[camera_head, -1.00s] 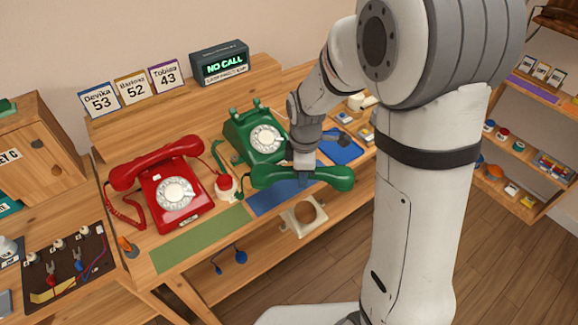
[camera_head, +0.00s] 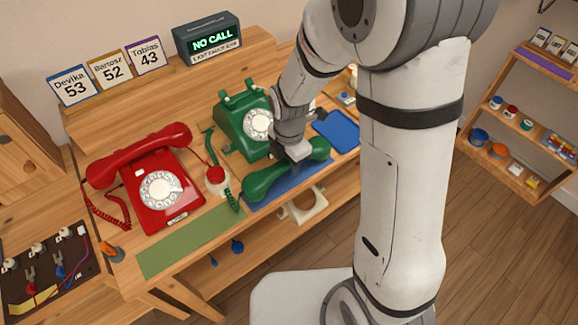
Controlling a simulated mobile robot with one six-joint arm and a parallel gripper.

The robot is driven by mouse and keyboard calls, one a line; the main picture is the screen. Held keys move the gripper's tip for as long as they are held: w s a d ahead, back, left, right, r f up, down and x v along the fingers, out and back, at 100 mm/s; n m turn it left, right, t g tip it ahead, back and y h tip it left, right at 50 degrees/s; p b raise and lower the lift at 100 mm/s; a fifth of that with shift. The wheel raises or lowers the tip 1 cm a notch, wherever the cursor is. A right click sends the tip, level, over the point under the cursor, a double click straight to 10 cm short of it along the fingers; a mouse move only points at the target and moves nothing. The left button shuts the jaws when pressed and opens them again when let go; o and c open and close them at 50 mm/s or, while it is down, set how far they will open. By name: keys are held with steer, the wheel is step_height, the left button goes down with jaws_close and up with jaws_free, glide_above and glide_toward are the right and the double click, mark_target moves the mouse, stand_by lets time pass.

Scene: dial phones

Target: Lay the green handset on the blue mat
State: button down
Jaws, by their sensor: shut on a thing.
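The green handset (camera_head: 268,179) is in my gripper (camera_head: 298,153), which is shut on its middle part. The handset lies slanted over the blue mat (camera_head: 285,187) in front of the green phone (camera_head: 239,122). I cannot tell whether it touches the mat. The phone's cradle is empty. A green coiled cord (camera_head: 231,195) hangs near the handset's left end. My fingertips are mostly hidden by the handset and the gripper body.
A red phone (camera_head: 160,185) with its handset on stands at the left, behind a green mat (camera_head: 190,240). A red-topped round object (camera_head: 216,176) sits between the phones. A blue tray (camera_head: 337,131) lies to the right. A "NO CALL" display (camera_head: 208,38) stands at the back.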

steer(key=shift+f, duration=0.95)
steer(key=shift+f, duration=0.2)
steer(key=c, duration=1.1)
jaws_free()
steer(key=shift+r, duration=0.1)
